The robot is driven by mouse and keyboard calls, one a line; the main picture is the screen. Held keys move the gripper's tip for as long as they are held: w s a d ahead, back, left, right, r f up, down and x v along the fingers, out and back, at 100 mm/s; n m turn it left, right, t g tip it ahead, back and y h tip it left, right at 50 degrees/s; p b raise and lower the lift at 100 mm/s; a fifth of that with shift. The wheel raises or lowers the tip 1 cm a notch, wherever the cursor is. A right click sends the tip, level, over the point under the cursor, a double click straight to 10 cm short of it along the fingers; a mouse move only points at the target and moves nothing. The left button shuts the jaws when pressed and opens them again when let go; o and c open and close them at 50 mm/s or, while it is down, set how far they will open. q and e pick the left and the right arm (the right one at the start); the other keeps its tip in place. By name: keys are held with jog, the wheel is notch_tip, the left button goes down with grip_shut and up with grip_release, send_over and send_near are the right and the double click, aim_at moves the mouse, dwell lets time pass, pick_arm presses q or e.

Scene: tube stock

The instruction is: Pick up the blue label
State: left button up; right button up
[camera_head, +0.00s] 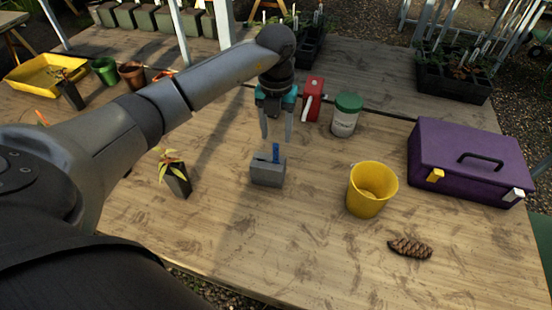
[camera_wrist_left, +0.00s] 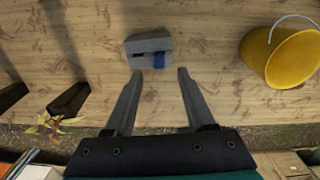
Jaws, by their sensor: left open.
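The blue label (camera_head: 276,153) stands upright in a slot of a small grey block (camera_head: 267,175) near the middle of the table. In the left wrist view the blue label (camera_wrist_left: 159,60) shows at the front of the grey block (camera_wrist_left: 148,44), just beyond the fingertips. My left gripper (camera_head: 276,138) is open and empty, with its fingers pointing down above and behind the block in the head view. In the wrist view its two fingers (camera_wrist_left: 160,73) are spread on either side of the label's line. My right gripper is not in view.
A potted seedling (camera_head: 175,178) is at left. A red item (camera_head: 312,98) and a green-lidded jar (camera_head: 346,115) stand behind.

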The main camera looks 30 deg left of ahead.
aim_at(276, 147)
pick_arm(q)
jog(key=shift+f, duration=2.95)
grip_shut()
